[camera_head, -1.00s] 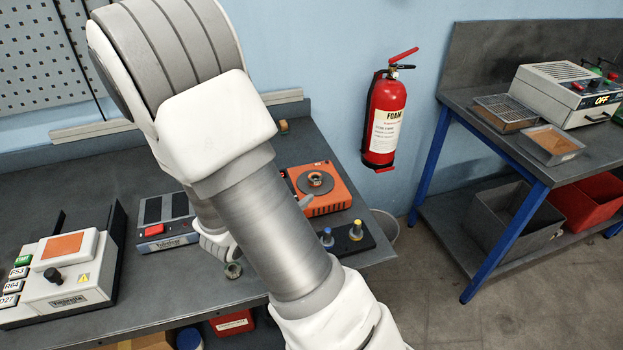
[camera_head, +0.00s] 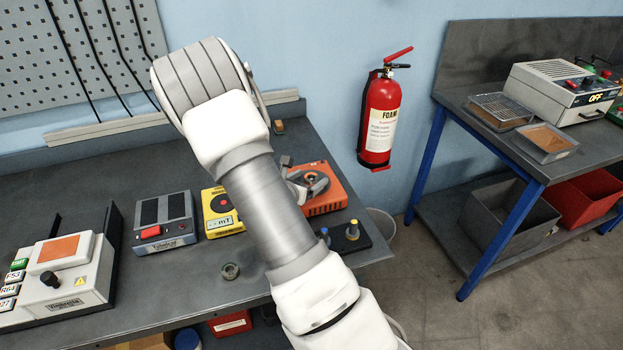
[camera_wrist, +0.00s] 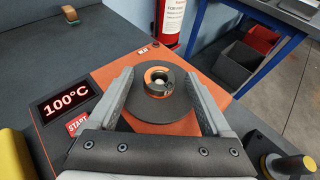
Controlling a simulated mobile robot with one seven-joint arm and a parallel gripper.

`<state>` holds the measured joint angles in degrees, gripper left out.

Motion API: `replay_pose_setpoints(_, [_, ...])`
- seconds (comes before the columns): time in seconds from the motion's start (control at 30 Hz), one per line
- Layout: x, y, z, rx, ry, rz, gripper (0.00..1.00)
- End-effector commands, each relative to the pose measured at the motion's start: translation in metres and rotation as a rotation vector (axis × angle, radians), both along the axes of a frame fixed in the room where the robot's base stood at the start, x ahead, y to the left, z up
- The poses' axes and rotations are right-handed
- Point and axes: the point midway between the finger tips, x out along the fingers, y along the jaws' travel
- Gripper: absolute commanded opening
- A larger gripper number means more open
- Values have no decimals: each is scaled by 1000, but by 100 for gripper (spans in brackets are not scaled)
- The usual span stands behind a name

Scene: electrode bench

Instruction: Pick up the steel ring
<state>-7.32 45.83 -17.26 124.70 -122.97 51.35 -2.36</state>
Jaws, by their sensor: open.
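A small grey ring with an orange inner face, which looks like the steel ring (camera_wrist: 148,76), stands on the dark round plate (camera_wrist: 165,112) of an orange heater (camera_wrist: 72,72). A small light knob shows in its middle. My gripper (camera_wrist: 158,82) is open, with one finger on each side of the ring and clear gaps to it. In the head view my gripper (camera_head: 305,182) is over the orange heater (camera_head: 333,200) and partly hides the ring. The heater's display reads 100°C.

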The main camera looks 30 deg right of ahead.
Motion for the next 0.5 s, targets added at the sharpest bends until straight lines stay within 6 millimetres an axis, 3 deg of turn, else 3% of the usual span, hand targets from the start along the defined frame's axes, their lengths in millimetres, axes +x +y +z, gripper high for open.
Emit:
replay_pose_setpoints(0.23, [1,-2,-1,0,-1,0,83])
replay_pose_setpoints(0.5, [1,-1,-1,0,0,1,36])
